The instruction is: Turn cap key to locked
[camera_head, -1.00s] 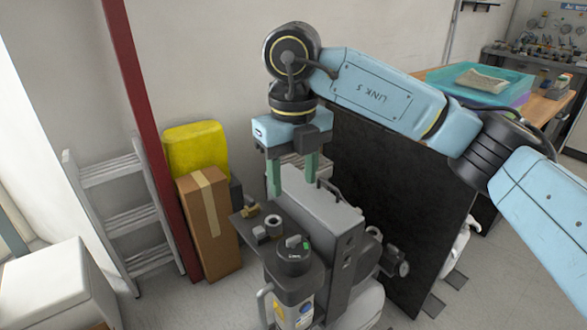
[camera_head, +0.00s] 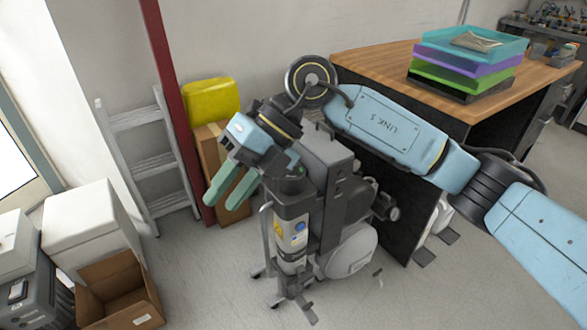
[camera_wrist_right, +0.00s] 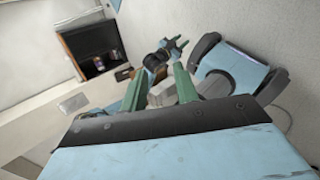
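The compressor (camera_head: 322,200) stands on the floor in the middle of the head view. Its dark cap (camera_head: 290,187) tops the upright cylinder at the front, with a bit of green showing. My right arm partly hides the cap, so the key's position cannot be read. My right gripper (camera_head: 229,192) is tilted, its green fingers pointing down and left, to the left of the cap and apart from it. In the right wrist view the fingers (camera_wrist_right: 160,88) are spread with nothing held between them.
A cardboard box (camera_head: 208,150) and yellow container (camera_head: 212,99) stand behind, near a red post (camera_head: 165,70) and ladder (camera_head: 150,160). An open carton (camera_head: 120,295) is lower left. A wooden desk (camera_head: 375,66) stands at right. Floor in front is clear.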

